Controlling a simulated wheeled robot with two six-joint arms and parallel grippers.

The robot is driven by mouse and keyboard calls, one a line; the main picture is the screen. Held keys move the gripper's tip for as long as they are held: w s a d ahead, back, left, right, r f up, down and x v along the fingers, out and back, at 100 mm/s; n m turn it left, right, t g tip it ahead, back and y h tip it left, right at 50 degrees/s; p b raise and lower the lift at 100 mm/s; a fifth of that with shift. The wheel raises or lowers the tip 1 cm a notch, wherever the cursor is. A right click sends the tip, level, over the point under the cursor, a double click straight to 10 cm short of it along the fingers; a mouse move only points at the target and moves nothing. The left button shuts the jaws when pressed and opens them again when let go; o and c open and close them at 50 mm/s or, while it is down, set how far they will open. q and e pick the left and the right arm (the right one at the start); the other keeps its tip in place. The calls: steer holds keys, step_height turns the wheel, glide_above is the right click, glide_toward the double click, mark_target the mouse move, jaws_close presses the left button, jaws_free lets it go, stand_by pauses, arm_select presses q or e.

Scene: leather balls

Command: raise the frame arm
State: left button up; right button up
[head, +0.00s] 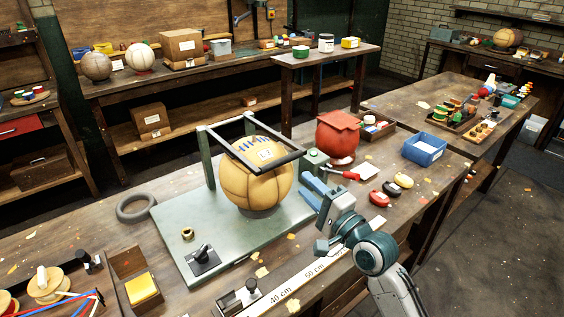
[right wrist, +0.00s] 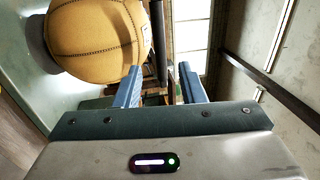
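The frame arm (head: 280,162) is a dark bar frame on pale green posts, lying low across the upper part of a tan leather ball (head: 262,189). The ball has blue lettering and rests on a ring on a green base plate (head: 230,248). My right gripper (head: 309,186) has blue fingers, open and empty, just right of the ball and below the bar's right end. In the right wrist view the ball (right wrist: 98,38) is at upper left, and a dark bar (right wrist: 159,42) shows beyond the gap between the fingers (right wrist: 160,78). My left gripper is not in view.
A toggle lever (head: 203,258) sits on the plate's front. A grey ring (head: 137,207) lies to the left. A ruler strip (head: 300,281) runs along the front edge.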

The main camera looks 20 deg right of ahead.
mark_target(282, 159)
steer(key=p+x, duration=0.2)
steer(key=x, duration=0.8)
steer(key=shift+w+a, duration=0.15)
steer(key=shift+w, duration=0.1)
jaws_close()
